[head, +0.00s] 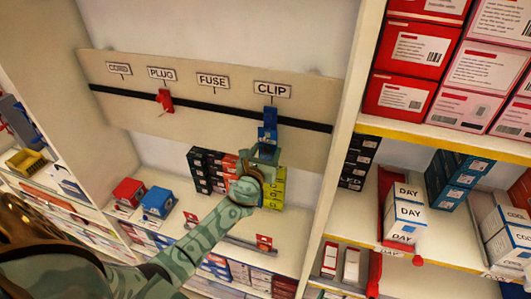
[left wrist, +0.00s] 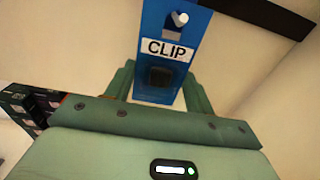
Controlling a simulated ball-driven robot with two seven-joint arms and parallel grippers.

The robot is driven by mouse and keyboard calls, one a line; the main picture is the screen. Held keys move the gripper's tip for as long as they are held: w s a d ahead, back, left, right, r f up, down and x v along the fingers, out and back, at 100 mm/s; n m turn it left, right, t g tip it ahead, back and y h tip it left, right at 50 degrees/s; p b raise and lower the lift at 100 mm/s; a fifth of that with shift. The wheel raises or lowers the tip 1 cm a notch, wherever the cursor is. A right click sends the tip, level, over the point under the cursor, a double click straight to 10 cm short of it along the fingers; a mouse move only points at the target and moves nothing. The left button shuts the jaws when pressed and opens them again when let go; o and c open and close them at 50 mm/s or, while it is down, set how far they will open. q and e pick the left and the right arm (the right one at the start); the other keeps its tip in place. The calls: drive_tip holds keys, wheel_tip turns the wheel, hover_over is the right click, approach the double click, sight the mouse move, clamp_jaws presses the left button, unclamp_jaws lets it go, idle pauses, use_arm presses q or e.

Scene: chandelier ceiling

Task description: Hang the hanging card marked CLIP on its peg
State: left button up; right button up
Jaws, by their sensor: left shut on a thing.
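The blue hanging card marked CLIP (head: 268,134) is upright against the beige board, below the CLIP sign (head: 272,90). My left gripper (head: 264,153) is shut on its lower part. In the left wrist view the card (left wrist: 172,22) stands between the fingers of my left gripper (left wrist: 158,84), with its CLIP label facing me. The pale round end of the peg (left wrist: 181,18) shows in the hole at the card's top. I cannot tell how far the peg passes through. My right gripper is not in view.
A red card (head: 165,100) hangs under the PLUG sign (head: 162,73). The CORD and FUSE places show no card. A black strip (head: 215,107) crosses the board. Stacked boxes (head: 205,170) stand on the shelf below. A shelf upright (head: 340,150) stands close to the right.

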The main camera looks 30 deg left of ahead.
use_arm(q)
drive_tip(key=o, duration=0.8)
drive_tip(key=shift+o, duration=0.2)
